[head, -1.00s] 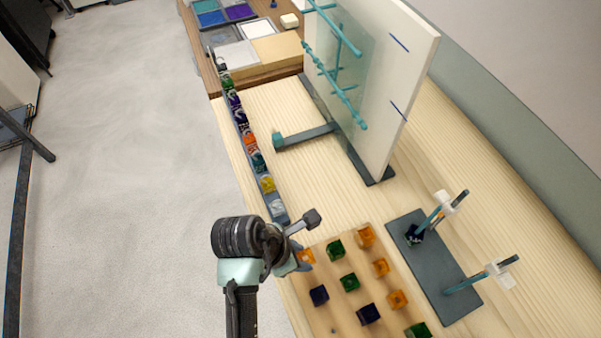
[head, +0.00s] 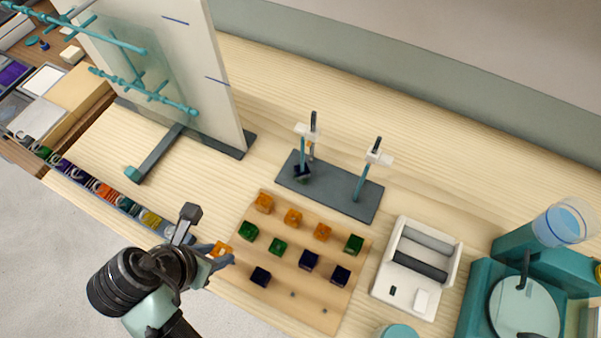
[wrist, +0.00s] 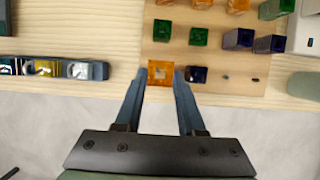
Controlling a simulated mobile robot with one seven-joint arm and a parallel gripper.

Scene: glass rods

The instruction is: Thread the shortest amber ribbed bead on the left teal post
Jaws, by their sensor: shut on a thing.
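My gripper (head: 221,254) is shut on an amber square bead (head: 221,249) at the near left corner of the wooden bead board (head: 318,312). In the wrist view this bead (wrist: 161,72) sits between the fingertips with its square hole facing the camera. Whether it touches the board I cannot tell. Several other amber beads stand in the board's far row, one at its left end (head: 264,202). The left teal post (head: 303,153) rises from a dark grey base (head: 337,197), with a dark navy bead (head: 302,172) low on it. The right teal post (head: 361,183) looks bare below its white top piece.
Green beads (head: 249,232) and navy beads (head: 309,260) stand on the board. A white upright panel with teal rods (head: 140,85) stands at the back left. A white roller device (head: 416,268) and a teal machine (head: 480,300) stand on the right. Bare table lies left of the post base.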

